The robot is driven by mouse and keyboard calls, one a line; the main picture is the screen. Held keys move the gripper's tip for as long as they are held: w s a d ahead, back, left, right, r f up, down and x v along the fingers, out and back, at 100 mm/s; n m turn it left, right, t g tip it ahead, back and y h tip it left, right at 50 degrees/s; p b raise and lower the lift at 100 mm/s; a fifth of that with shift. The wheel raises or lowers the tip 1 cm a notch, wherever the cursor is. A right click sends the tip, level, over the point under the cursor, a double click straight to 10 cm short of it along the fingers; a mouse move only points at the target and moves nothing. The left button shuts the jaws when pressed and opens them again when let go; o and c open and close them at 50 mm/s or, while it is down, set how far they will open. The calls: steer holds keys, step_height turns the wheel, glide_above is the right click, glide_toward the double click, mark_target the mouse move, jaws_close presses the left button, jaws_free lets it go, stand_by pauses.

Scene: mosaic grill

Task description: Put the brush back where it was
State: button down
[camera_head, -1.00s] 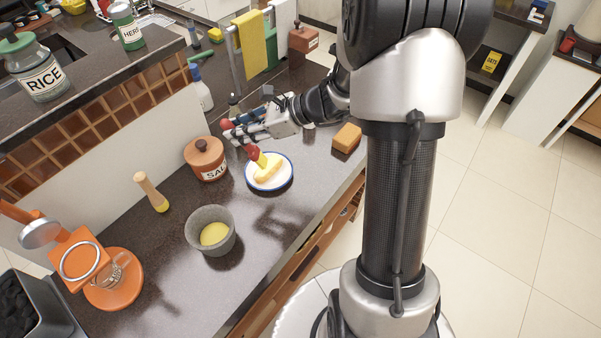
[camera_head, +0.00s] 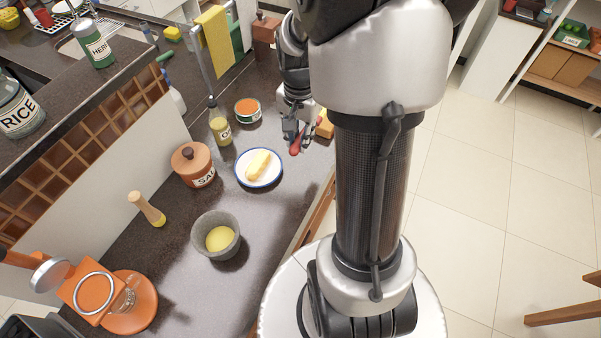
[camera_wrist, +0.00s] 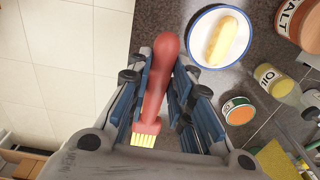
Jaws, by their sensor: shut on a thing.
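My gripper (camera_head: 293,136) is shut on the brush and holds it beside the white plate, near the counter's right edge. The brush's red handle (camera_head: 296,147) shows partly between the fingers. In the wrist view, my gripper (camera_wrist: 163,88) holds the brush's red handle (camera_wrist: 161,74) between its blue pads, with the yellow bristles (camera_wrist: 145,140) pointing back toward the palm. The blue-rimmed white plate (camera_head: 241,179) carries a pale yellow food roll (camera_head: 259,164). A grey bowl (camera_head: 204,228) with yellow contents (camera_head: 219,239) stands nearer the front. I cannot tell the brush's exact height over the counter.
A salt jar (camera_head: 192,168), oil bottle (camera_head: 220,125), open can (camera_head: 247,110) and wooden grinder (camera_head: 147,209) stand along the counter. Dark counter is clear between the bowl and the right edge.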

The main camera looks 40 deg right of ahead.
mark_target(300, 184)
step_height(300, 184, down, 19)
steer(key=b, duration=0.4)
steer(key=shift+f, duration=0.1)
steer(key=shift+f+b, duration=0.2)
steer(key=shift+b, duration=0.15)
steer(key=c, duration=1.4)
jaws_free()
steer(key=shift+c, duration=0.2)
steer(key=shift+r, duration=0.2)
